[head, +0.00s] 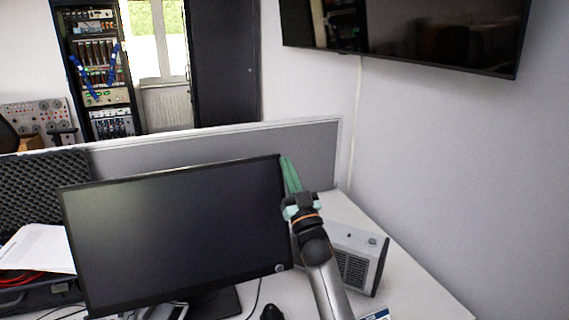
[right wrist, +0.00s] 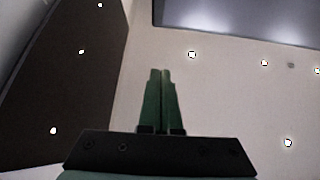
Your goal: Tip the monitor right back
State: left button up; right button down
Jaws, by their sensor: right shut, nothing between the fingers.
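The monitor (head: 175,230) stands on the desk with its dark screen facing me, its top edge slanting up to the right. Its stand foot (head: 215,302) shows below it. My right gripper (head: 288,165) is shut and empty, pointing up and away at the monitor's upper right corner. Whether it touches the monitor's edge I cannot tell. In the right wrist view the green fingers (right wrist: 160,90) are together with nothing between them. My left gripper is not in view.
A grey box-shaped device (head: 362,258) stands right of the monitor, close to my right arm. A grey partition (head: 230,148) runs behind the desk. An open foam-lined case (head: 40,190) with papers is at the left. A wall screen (head: 420,35) hangs above.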

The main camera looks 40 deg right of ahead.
jog(key=b+v, duration=0.1)
jog(key=v, duration=0.6)
jog(key=w+a+g+b, duration=0.1)
jog(key=a+b, duration=0.5)
jog(key=a, duration=0.5)
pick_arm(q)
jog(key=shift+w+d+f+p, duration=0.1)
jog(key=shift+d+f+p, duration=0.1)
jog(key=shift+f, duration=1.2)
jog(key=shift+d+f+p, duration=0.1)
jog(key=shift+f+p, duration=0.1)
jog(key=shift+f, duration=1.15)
pick_arm(e)
jog(key=shift+w+d+r, duration=0.5)
jog(key=shift+w+d, duration=0.1)
jog(key=shift+w, duration=1.5)
jog(key=shift+w+d+r, duration=0.5)
jog(key=shift+w+d, duration=0.1)
jog(key=shift+w, duration=1.55)
jog(key=shift+w+d+r, duration=0.5)
jog(key=shift+w+d, duration=0.1)
jog(key=shift+w, duration=1.5)
